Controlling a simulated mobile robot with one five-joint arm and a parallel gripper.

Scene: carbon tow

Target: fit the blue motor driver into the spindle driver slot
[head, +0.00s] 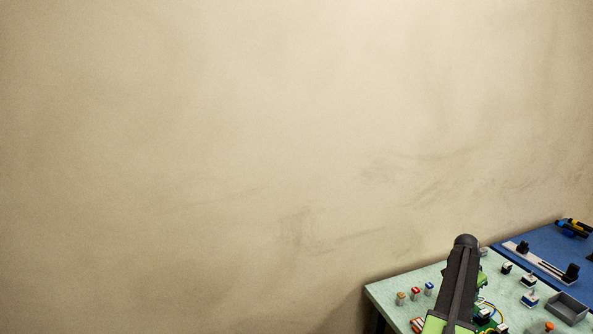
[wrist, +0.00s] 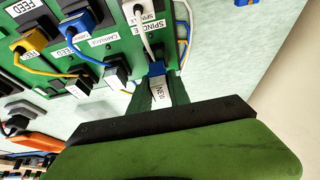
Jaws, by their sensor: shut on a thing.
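The blue motor driver (wrist: 156,69), with a white label reading NEW, sits between the fingers of my gripper (wrist: 159,92) in the wrist view. My gripper is shut on it. Just beyond it is the green board (wrist: 97,82), with a label reading SPINDLE (wrist: 153,32) and a white plug whose lead runs down towards the blue driver. The spindle driver slot itself is not clearly visible, and I cannot tell whether the driver touches the board. In the head view my arm covers part of the board (head: 487,311), and the gripper's fingers cannot be made out.
Blue (wrist: 78,20) and yellow (wrist: 30,44) plugs with leads sit along the board. An orange item (wrist: 37,141) lies at lower left. In the head view, a grey tray (head: 567,308) and several small parts stand on the pale green table (head: 385,290), beside a blue mat (head: 540,240).

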